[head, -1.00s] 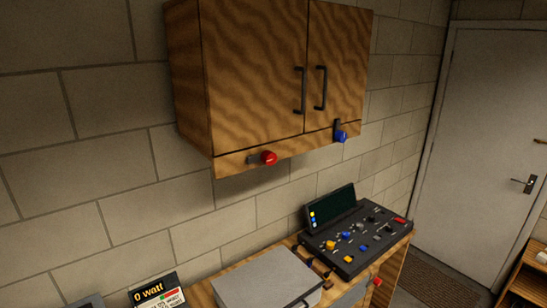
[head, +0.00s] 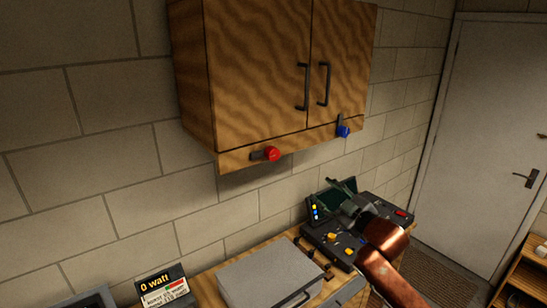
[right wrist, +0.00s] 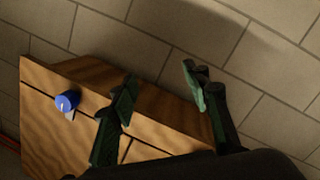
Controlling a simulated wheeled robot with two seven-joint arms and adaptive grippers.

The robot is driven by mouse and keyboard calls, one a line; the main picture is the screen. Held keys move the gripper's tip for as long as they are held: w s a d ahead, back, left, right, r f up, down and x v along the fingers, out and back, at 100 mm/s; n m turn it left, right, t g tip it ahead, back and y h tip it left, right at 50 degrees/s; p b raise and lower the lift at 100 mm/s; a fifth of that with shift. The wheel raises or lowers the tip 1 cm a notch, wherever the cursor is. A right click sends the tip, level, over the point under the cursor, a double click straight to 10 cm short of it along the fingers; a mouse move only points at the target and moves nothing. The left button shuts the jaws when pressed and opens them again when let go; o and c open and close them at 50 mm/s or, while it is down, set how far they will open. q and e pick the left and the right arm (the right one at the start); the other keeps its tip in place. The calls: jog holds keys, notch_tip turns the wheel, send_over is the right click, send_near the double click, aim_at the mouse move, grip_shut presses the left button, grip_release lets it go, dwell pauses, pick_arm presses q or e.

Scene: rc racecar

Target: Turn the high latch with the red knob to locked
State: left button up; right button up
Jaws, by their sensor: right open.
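The latch with the red knob (head: 272,154) sits on the bottom rail of the wooden wall cabinet (head: 258,70). Its short dark lever lies about level, with the knob at its right end. The latch with the blue knob (head: 343,131) is further right on the same rail, its lever upright. The blue knob also shows in the right wrist view (right wrist: 67,101); the red knob does not. My right gripper (head: 337,193) is open and empty, below the cabinet and in front of the control panel, right of and lower than the red knob. My left gripper is out of view.
A control panel (head: 346,252) with knobs and a screen stands on the bench, partly hidden by my right arm. A grey box (head: 268,278) and a "0 watt" display (head: 163,288) are left of it. The wall below the red knob is clear.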

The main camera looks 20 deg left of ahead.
aim_at(275, 155)
jog(key=s+a+r+n+g+y, duration=0.25)
jog(key=s+a+r+n, duration=0.4)
jog(key=s+r, duration=0.65)
jog(key=shift+m+t, duration=0.35)
jog(key=shift+m, duration=0.4)
jog(key=x, duration=0.2)
jog(key=r+p+x, duration=0.1)
jog(key=x, duration=0.5)
jog(key=shift+s+a+r+p, duration=0.15)
jog(key=shift+a+r+p, duration=0.2)
jog(key=shift+a+p, duration=0.05)
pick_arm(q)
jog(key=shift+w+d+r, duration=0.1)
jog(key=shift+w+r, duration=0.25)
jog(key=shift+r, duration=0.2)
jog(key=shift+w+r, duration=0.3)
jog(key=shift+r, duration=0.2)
pick_arm(e)
jog(key=shift+w+a, duration=0.45)
jog(key=shift+c, duration=0.6)
jog(key=c, duration=1)
jog(key=shift+c, duration=0.2)
